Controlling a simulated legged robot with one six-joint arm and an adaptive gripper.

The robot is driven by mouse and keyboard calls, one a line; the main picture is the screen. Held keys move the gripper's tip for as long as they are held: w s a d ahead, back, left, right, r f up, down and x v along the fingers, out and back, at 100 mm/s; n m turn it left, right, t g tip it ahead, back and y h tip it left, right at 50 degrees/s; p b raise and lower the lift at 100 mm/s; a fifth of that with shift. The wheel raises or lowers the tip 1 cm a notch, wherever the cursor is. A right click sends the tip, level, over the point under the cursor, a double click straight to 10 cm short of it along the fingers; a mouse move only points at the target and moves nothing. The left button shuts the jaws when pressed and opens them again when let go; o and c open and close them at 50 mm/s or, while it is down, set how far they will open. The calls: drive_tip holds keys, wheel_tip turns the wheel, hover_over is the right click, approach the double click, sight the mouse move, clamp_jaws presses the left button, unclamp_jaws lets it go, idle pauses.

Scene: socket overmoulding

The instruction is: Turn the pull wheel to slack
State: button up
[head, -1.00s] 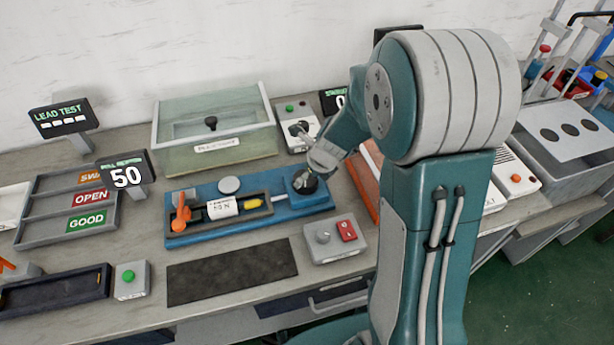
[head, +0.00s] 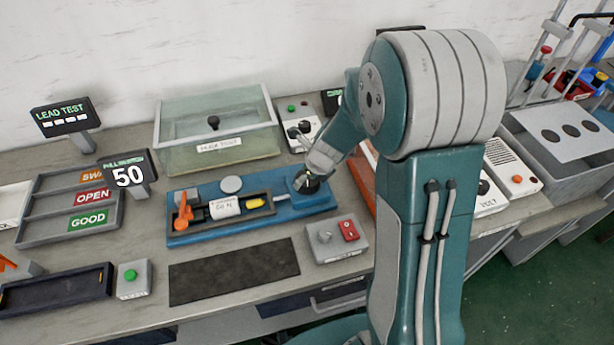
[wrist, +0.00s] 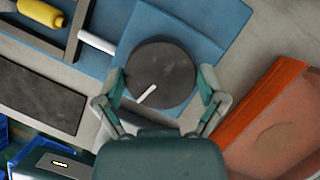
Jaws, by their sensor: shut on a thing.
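The pull wheel (wrist: 161,72) is a dark round knob with a white mark on its face, at the right end of the blue pull fixture (head: 205,234). In the wrist view its mark points to the lower left. My gripper (wrist: 162,88) is shut on the wheel, one finger on each side; in the head view my gripper (head: 308,180) partly hides it. The pull display (head: 128,176) reads 50.
A lidded clear box (head: 218,128) stands behind the fixture. A grey box with a knob and red switch (head: 336,240) is in front. Sorting trays (head: 70,205) stand left, and an orange-edged tray (wrist: 262,103) lies close to my gripper's right.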

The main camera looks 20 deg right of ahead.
drive_tip(key=shift+s+f+n, duration=0.2)
drive_tip(key=shift+f+n, duration=0.05)
drive_tip(key=shift+n, duration=0.15)
